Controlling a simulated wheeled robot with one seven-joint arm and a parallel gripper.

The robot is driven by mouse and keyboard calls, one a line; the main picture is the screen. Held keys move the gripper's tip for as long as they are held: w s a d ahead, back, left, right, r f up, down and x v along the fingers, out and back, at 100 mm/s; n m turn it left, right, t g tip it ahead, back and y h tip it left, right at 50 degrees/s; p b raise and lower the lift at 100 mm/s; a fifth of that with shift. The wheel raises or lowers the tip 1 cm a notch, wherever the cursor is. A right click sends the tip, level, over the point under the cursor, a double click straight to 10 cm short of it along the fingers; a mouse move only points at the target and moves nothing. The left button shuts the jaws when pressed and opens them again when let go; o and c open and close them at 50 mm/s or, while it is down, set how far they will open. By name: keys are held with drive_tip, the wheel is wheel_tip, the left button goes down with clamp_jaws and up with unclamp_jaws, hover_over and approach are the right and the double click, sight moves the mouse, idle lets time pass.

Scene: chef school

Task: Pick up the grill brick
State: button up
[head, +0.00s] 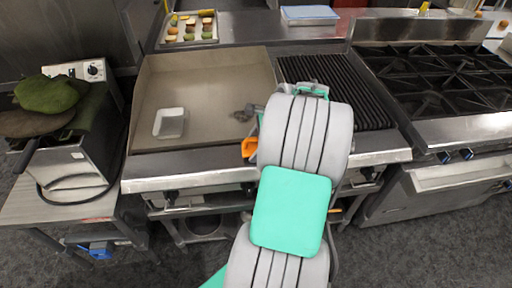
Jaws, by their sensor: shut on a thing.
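My gripper (243,114) shows only in part as a small dark shape at the left edge of my arm's wrist, low over the right side of the flat griddle (200,85). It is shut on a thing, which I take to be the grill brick. The brick cannot be made out clearly, because my arm covers most of that spot. An orange piece (249,148) shows just left of my arm at the griddle's front edge; I cannot tell what it belongs to.
A small white tray (170,123) lies on the griddle's left part. A ribbed grill (340,85) and a burner range (440,80) are on the right. A fryer (65,150) with a green mitt (50,94) is on the left. A food tray (189,30) stands behind.

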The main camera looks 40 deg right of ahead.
sight(255, 139)
drive_tip(key=shift+r, duration=0.4)
drive_tip(key=r, duration=0.3)
drive_tip(key=shift+s+a+r, duration=0.2)
drive_tip(key=shift+s+r, duration=0.15)
drive_tip(key=shift+s, duration=0.05)
drive_tip(key=s+a+r, duration=0.8)
drive_tip(key=s, duration=0.2)
drive_tip(key=shift+s+r, duration=0.2)
drive_tip(key=shift+s, duration=0.05)
